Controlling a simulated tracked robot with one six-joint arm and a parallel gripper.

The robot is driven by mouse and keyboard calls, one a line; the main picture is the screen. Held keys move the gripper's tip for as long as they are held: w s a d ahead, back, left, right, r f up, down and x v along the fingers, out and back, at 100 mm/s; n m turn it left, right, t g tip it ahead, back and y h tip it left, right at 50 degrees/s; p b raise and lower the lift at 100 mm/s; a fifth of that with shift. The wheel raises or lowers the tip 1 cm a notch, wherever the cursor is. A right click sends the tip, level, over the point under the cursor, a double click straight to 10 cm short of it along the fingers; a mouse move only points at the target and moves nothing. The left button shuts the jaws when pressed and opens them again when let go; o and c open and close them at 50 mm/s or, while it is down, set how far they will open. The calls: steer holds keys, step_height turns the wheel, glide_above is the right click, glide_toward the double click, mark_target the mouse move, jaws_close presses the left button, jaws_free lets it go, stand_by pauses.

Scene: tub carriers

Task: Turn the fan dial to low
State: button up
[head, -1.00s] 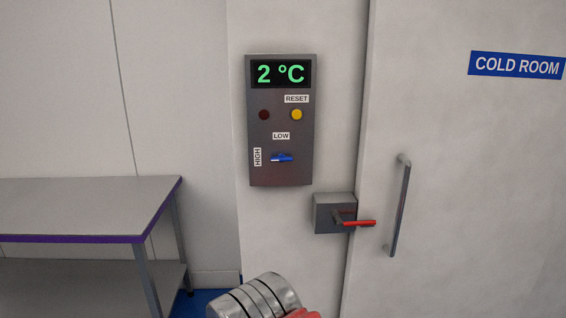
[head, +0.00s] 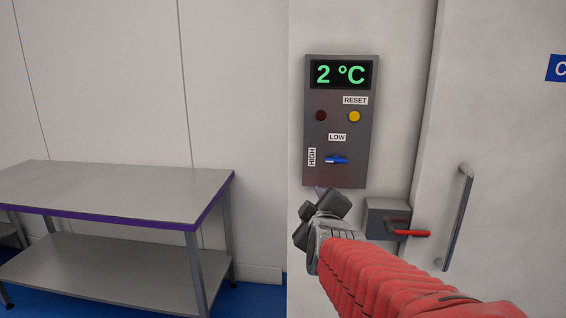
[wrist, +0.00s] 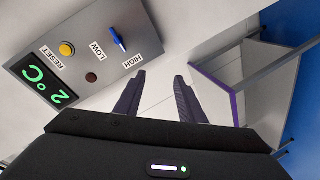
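The fan dial (head: 337,160) is a small blue knob low on the grey control panel (head: 342,176). Its pale-tipped end points left toward the HIGH label (head: 312,157); the LOW label (head: 337,137) is above it. In the wrist view the dial (wrist: 117,39) is at the upper left, its pale tip toward HIGH. My gripper (wrist: 160,76) is open, with two purple-grey fingers apart and nothing between them. In the head view my gripper (head: 320,193) is just below the panel, apart from the dial, its fingers partly hidden by the wrist.
The panel also has a yellow RESET button (head: 354,116), a dark red lamp (head: 321,115) and a 2 °C display (head: 341,75). A latch box with a red lever (head: 412,233) and a door handle (head: 458,215) are at right. A steel table (head: 120,192) stands left.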

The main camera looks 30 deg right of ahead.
steer(key=d+r+n+t+h, duration=0.1)
steer(key=d+r+h, duration=0.2)
steer(key=d, duration=0.4)
steer(key=shift+s+d+r, duration=0.15)
steer(key=shift+d+r, duration=0.05)
steer(key=shift+r, duration=0.1)
